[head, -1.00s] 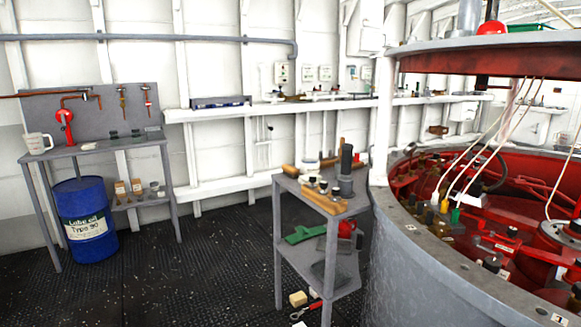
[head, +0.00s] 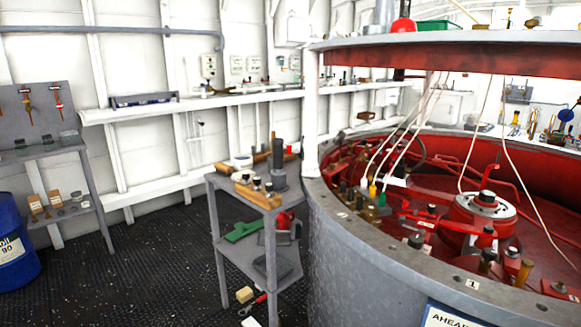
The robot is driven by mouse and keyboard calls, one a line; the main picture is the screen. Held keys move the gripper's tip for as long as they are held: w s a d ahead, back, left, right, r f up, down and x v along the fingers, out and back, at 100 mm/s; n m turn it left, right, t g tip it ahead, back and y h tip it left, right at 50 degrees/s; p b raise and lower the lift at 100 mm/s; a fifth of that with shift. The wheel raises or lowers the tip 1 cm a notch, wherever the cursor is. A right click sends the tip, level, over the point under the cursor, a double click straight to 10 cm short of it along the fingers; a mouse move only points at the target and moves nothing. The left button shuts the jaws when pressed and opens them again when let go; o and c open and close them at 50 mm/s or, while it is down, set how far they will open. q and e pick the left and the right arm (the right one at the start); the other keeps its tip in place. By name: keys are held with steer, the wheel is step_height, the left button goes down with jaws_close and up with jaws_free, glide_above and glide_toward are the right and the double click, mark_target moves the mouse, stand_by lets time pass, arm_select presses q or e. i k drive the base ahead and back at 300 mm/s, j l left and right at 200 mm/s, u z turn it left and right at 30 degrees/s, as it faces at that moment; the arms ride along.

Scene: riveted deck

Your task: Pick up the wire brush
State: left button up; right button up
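I cannot clearly make out a wire brush. A small grey two-level stand (head: 222,183) in the middle of the head view holds several tools. On its top are a wooden block with small pieces in it (head: 258,196), a dark upright cylinder (head: 278,155), a white round item (head: 242,161) and a brown wooden-looking item (head: 263,157) partly hidden behind the cylinder. Neither of my grippers shows.
A large round grey drum wall (head: 370,250) with red machinery inside fills the right, close beside the stand. A bench (head: 40,152) and a blue barrel (head: 12,245) stand at left. Small items (head: 245,295) lie by the stand's foot. Dark floor (head: 130,275) is open at front left.

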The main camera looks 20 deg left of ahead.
mark_target(224, 169)
steer(key=i+j+z, duration=0.15)
steer(key=j+z, duration=0.25)
steer(key=i+j+z, duration=0.15)
steer(key=j+z, duration=1.1)
steer(key=j, duration=0.35)
steer(key=k+j+z, duration=0.1)
steer(key=j, duration=0.3)
steer(key=j+z, duration=0.1)
steer(key=j, duration=0.35)
steer(key=k+j+z, duration=0.1)
steer(key=j, duration=0.3)
steer(key=k+j+z, duration=0.1)
steer(key=j, duration=0.3)
